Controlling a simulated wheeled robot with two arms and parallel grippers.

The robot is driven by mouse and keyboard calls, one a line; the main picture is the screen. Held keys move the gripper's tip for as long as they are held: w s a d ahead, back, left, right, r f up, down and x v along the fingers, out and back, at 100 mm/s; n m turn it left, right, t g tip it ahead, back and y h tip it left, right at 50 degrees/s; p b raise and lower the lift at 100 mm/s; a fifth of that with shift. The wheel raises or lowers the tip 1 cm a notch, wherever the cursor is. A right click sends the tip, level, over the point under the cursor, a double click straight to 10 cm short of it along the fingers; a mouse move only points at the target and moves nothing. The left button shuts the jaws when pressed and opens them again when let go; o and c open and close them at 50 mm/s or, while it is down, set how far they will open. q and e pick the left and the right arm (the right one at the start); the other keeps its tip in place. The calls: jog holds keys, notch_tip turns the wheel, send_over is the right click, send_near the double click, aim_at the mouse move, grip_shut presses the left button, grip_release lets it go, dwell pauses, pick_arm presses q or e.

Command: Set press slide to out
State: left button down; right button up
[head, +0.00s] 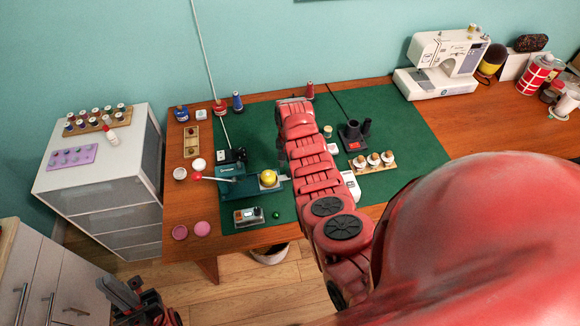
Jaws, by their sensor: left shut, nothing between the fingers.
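The dark teal press (236,185) stands on the left part of the green cutting mat (408,140). A lever with a red knob (197,176) sticks out to its left. A yellow round piece (268,177) sits on a pale block at its right end, and a light strip beside it runs toward my right arm. I cannot tell clearly how far the slide is out. My left gripper (122,292) is shut and empty at the bottom left, in front of the table and well apart from the press. My right arm crosses the mat right of the press; its gripper is hidden.
A small device (249,217) lies in front of the press. Spools on a wooden rack (372,162) and a black holder (354,134) stand right of my arm. A white drawer unit (100,180) is at the left, a sewing machine (440,65) at the back right.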

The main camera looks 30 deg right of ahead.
notch_tip(320, 180, up, 14)
jog(key=p, duration=0.1)
jog(key=shift+d+f, duration=0.1)
dwell(0.7)
